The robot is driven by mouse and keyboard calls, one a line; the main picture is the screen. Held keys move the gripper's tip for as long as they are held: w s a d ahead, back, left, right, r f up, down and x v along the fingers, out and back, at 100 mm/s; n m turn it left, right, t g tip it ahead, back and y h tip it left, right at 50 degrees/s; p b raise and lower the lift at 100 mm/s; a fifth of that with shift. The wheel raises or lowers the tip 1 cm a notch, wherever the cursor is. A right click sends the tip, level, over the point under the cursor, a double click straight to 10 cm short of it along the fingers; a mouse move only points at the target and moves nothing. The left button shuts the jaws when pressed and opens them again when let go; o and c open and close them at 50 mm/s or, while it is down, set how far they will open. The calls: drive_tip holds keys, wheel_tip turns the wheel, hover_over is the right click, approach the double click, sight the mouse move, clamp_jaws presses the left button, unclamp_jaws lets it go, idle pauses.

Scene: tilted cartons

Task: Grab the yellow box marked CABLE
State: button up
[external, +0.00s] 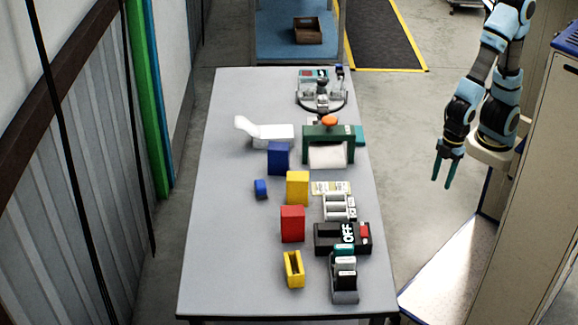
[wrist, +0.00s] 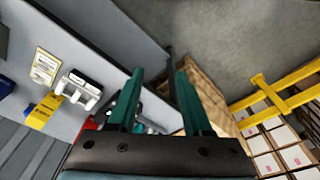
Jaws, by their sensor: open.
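A yellow box (external: 297,187) stands on the grey table between a blue box and a red box; no CABLE marking can be read on it. A second yellow piece (external: 293,269) with a dark opening stands nearer the front. In the wrist view a yellow block (wrist: 42,112) shows at the far left, well away from my fingers. My gripper (external: 443,172) hangs right of the table, clear of its edge, with its fingers pointing down. Its teal fingers (wrist: 160,75) are apart and empty in the wrist view.
A black OFF unit (external: 325,238) and a green dispenser (external: 344,153) line the right side. The table's left strip is clear.

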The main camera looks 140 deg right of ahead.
drive_tip(key=o, duration=0.8)
drive_tip(key=shift+w+d, duration=0.1)
